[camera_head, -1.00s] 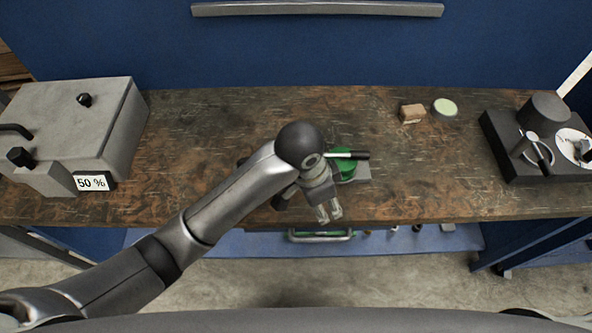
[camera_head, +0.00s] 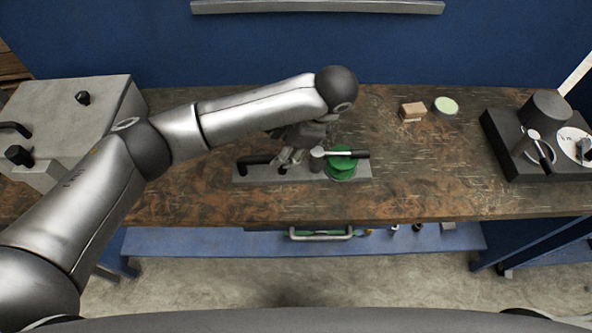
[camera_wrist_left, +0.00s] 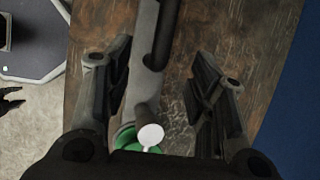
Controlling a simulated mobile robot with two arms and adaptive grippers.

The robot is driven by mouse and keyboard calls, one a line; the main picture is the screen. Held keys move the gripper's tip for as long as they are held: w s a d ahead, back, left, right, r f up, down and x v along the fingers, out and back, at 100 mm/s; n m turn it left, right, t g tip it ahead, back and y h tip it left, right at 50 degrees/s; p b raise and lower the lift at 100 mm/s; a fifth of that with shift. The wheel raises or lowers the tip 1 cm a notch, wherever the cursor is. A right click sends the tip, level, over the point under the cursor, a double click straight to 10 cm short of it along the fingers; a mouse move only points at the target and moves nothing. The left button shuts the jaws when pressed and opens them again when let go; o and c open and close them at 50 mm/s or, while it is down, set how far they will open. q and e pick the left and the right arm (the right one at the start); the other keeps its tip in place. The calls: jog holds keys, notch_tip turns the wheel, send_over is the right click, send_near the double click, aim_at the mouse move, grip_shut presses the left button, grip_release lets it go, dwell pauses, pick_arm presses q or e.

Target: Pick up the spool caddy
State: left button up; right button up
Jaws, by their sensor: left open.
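The spool caddy, as far as I can tell, is the long grey base (camera_head: 300,172) on the bench with stacked green discs (camera_head: 341,168) at its right end. A black handle (camera_head: 255,161) is at its left end, and a pale-capped post with a black rod stands near the discs. My left gripper (camera_head: 290,155) is over its middle, open. In the left wrist view, the open fingers (camera_wrist_left: 160,72) are on either side of the grey base (camera_wrist_left: 142,85), holding nothing. The green discs (camera_wrist_left: 124,137) are partly hidden there. A dark claw-like part at the left edge may be my right gripper (camera_wrist_left: 10,100).
A grey box (camera_head: 75,115) stands at the left of the bench. A small brown block (camera_head: 412,112) and a pale green disc (camera_head: 445,106) lie at the back right. A black device (camera_head: 535,150) stands at the far right. The bench front is clear.

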pick_arm(q)
jog(key=shift+x, duration=1.05)
jog(key=shift+a+f+p, duration=0.25)
jog(key=shift+f+p, duration=0.05)
jog(key=shift+f, duration=0.2)
jog(key=p+x, duration=0.1)
jog(key=x, duration=0.3)
jog(key=shift+w+d+f, duration=0.1)
jog(key=shift+f, duration=0.05)
jog(key=c, duration=1.1)
grip_shut()
